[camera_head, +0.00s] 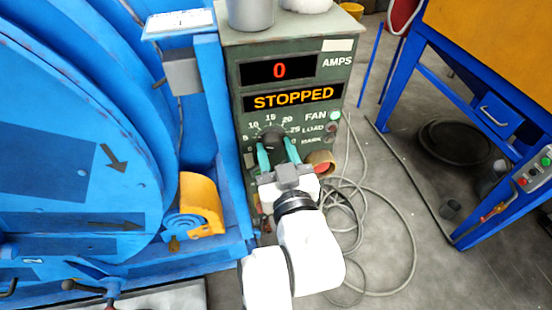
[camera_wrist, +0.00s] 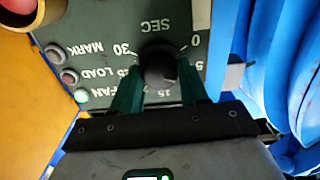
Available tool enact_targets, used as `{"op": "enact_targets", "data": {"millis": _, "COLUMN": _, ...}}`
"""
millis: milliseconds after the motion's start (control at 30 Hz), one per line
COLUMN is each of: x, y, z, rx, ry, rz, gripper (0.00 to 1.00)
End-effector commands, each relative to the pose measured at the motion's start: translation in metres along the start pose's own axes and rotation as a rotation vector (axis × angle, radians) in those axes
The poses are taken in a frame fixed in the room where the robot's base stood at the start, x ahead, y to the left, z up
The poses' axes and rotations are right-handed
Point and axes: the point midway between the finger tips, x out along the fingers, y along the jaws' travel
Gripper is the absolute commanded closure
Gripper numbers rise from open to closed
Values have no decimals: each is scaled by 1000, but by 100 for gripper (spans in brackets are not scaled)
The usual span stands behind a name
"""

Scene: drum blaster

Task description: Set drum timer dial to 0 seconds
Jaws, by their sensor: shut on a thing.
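The drum timer dial is a black round knob (camera_head: 272,135) on the green control panel, below the STOPPED display. Its printed scale arcs over it, with 10, 15, 20 and 25 readable in the head view. In the wrist view the dial (camera_wrist: 160,67) appears upside down, with 30 at left, 0 at right and SEC above. My gripper (camera_head: 278,149) has its two green fingers on either side of the knob, shut on it. The fingers also flank it in the wrist view (camera_wrist: 160,87). The knob's pointer cannot be made out.
The blue drum machine (camera_head: 70,130) stands close at left, with a yellow part (camera_head: 199,203) low beside the panel. FAN, LOAD and MARK buttons sit right of the dial. Cables (camera_head: 385,225) lie on the floor at right. A blue-framed yellow machine (camera_head: 480,45) stands farther right.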

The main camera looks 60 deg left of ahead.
Motion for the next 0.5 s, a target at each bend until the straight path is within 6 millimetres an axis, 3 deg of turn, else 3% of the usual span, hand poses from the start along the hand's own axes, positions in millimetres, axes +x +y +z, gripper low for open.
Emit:
{"op": "enact_targets", "data": {"millis": 33, "x": 0, "y": 0, "z": 7, "rx": -42, "ry": -6, "rz": -1, "gripper": 87}}
{"op": "enact_targets", "data": {"millis": 500, "x": 0, "y": 1, "z": 7, "rx": -487, "ry": -7, "rz": -2, "gripper": 87}}
